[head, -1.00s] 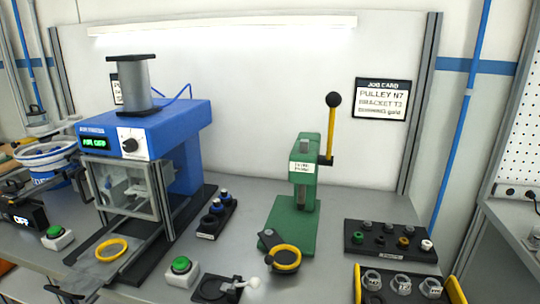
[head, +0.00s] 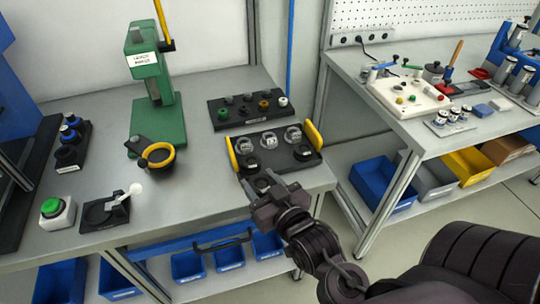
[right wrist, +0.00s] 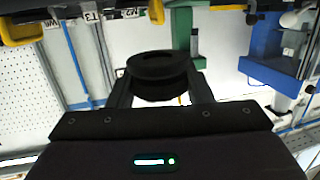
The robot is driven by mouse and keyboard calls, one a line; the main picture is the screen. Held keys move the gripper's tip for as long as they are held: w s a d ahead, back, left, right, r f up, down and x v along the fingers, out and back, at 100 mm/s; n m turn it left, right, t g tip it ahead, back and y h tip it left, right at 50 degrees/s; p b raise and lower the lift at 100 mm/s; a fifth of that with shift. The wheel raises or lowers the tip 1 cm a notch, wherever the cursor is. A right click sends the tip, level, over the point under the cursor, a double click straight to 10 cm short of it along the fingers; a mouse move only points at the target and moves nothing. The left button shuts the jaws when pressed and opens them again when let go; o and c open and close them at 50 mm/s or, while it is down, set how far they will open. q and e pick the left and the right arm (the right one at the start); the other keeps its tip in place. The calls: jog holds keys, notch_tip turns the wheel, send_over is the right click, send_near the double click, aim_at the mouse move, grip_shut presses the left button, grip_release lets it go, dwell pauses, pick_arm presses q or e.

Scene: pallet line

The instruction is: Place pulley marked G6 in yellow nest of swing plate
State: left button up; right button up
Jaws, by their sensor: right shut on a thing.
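My right gripper (head: 264,194) is at the front edge of the black tray with yellow handles (head: 240,167). In the right wrist view it is shut on a dark round pulley (right wrist: 157,68), held between its two fingers. No marking on this pulley can be read. The swing plate (head: 136,144) with its yellow ring nest (head: 158,154) sits in front of the green press (head: 160,100), left of the gripper. The nest looks empty, with a dark centre. My left gripper is not in view.
Several silver-topped parts (head: 270,140) stand in the tray. A black rack of small parts (head: 245,109) is behind it. A green button box (head: 56,211) and a black fixture with a white knob (head: 105,212) are at the left. The bench between nest and tray is clear.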

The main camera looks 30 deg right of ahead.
jog(key=w+d+r+m+h, duration=0.2)
jog(key=w+d+r+h, duration=0.1)
jog(key=w+d+r, duration=0.8)
jog(key=shift+w+d+r+m+h, duration=0.3)
jog(key=shift+w+d+r+h, duration=0.1)
jog(key=shift+d+r, duration=0.2)
jog(key=shift+a, duration=0.1)
notch_tip(320, 180, down, 20)
jog(key=shift+r+p, duration=0.2)
jog(key=shift+p, duration=0.2)
jog(key=shift+f, duration=0.1)
jog(key=o, duration=1.1)
jog(key=shift+c, duration=0.2)
jog(key=shift+f, duration=0.1)
